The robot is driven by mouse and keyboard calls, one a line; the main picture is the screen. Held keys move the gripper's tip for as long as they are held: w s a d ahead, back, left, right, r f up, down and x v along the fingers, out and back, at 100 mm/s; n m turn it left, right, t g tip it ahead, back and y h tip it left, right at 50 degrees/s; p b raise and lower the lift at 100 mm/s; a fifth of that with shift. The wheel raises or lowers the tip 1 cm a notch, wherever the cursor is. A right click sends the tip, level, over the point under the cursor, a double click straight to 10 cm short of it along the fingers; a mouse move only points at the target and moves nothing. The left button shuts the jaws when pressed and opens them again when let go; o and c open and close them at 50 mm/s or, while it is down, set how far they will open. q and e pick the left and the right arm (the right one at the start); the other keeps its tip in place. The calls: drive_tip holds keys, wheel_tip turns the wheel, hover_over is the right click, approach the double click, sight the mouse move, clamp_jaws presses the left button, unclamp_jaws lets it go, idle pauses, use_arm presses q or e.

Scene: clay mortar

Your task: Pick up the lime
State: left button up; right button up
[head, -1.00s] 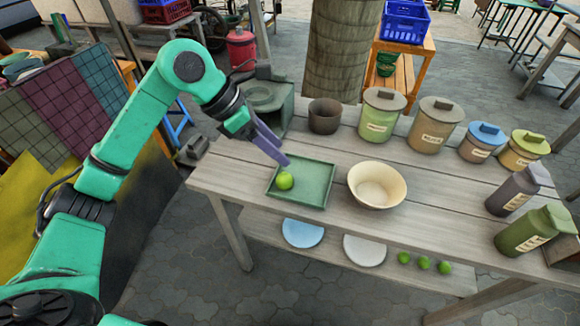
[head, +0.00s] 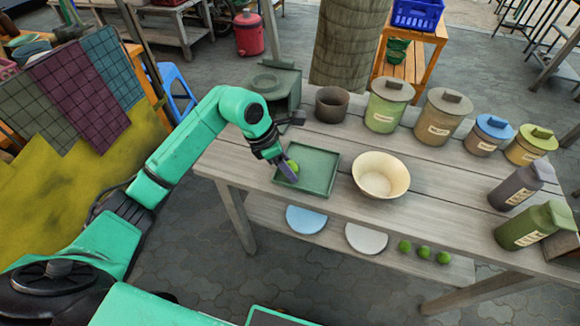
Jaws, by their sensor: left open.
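A bright green lime (head: 293,166) lies in the left part of a shallow green square tray (head: 322,180) on the wooden table. My left gripper (head: 289,173) has purple fingers and is down at the tray, right at the lime. The fingers are open and partly cover the lime from the near left side. I cannot tell if they touch it. My right gripper is not in view.
A cream bowl (head: 380,176) stands right of the tray. A dark brown pot (head: 332,104) and lidded canisters (head: 387,103) line the back. Three limes (head: 424,252) and two plates (head: 306,219) are on the lower shelf.

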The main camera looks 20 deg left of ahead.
use_arm(q)
clamp_jaws()
